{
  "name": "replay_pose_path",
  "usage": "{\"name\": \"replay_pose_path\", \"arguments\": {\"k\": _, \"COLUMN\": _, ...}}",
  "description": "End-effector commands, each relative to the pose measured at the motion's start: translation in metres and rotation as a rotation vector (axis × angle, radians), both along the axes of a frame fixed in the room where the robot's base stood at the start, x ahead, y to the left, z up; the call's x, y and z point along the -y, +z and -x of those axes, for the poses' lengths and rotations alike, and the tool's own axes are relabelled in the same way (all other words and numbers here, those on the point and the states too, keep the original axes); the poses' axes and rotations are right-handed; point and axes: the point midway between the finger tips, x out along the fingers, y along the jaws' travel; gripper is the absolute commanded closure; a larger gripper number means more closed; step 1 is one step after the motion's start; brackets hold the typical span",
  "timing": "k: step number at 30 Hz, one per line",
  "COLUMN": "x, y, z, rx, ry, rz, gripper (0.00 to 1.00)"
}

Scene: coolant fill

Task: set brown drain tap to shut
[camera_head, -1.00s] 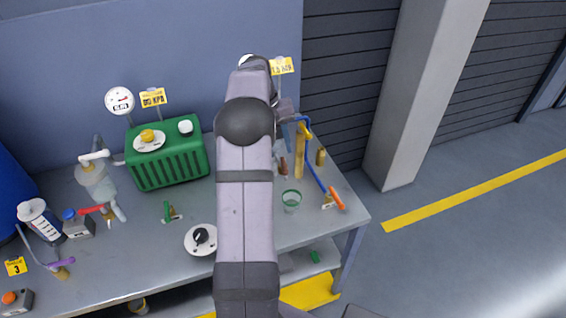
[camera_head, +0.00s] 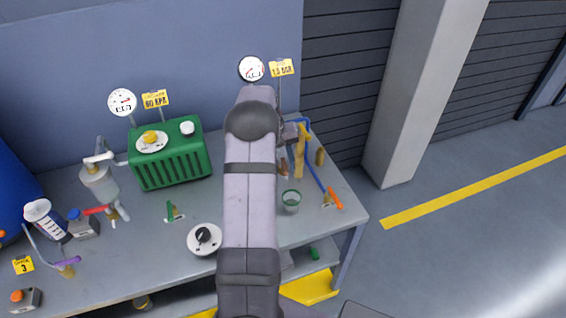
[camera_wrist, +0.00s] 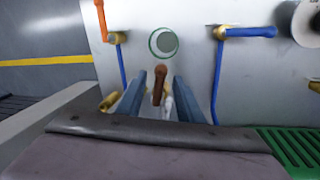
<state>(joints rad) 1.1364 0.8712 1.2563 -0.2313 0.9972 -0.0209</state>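The brown drain tap (camera_wrist: 160,80) stands between my gripper's two fingers in the wrist view, its lever seen nearly end to end. My gripper (camera_wrist: 161,88) is open around it, with a gap visible on each side of the lever. A pale metal part shows beside the lever; the tap's base is mostly hidden. In the head view, a small brown piece of the tap (camera_head: 283,168) shows just right of my arm, which hides most of that area and my fingers.
A green-rimmed cup (camera_wrist: 163,42) is close to the tap. An orange-handled tap (camera_wrist: 101,20) and a blue-handled tap (camera_wrist: 248,32) flank it, with blue pipes. A green ribbed box (camera_head: 169,155) and a black knob (camera_head: 203,236) are left of my arm.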

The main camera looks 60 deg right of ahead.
Motion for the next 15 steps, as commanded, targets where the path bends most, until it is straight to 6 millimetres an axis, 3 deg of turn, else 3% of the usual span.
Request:
{"name": "replay_pose_path", "arguments": {"k": 4, "x": -0.0001, "y": -0.0002, "z": 0.0001, "rx": 0.000, "ry": 0.000, "rz": 0.000, "gripper": 0.69}}
{"name": "replay_pose_path", "arguments": {"k": 8, "x": -0.0001, "y": 0.0000, "z": 0.0000, "rx": 0.000, "ry": 0.000, "rz": 0.000, "gripper": 1.00}}
{"name": "replay_pose_path", "arguments": {"k": 15, "x": -0.0002, "y": 0.0002, "z": -0.0003, "rx": 0.000, "ry": -0.004, "rz": 0.000, "gripper": 1.00}}
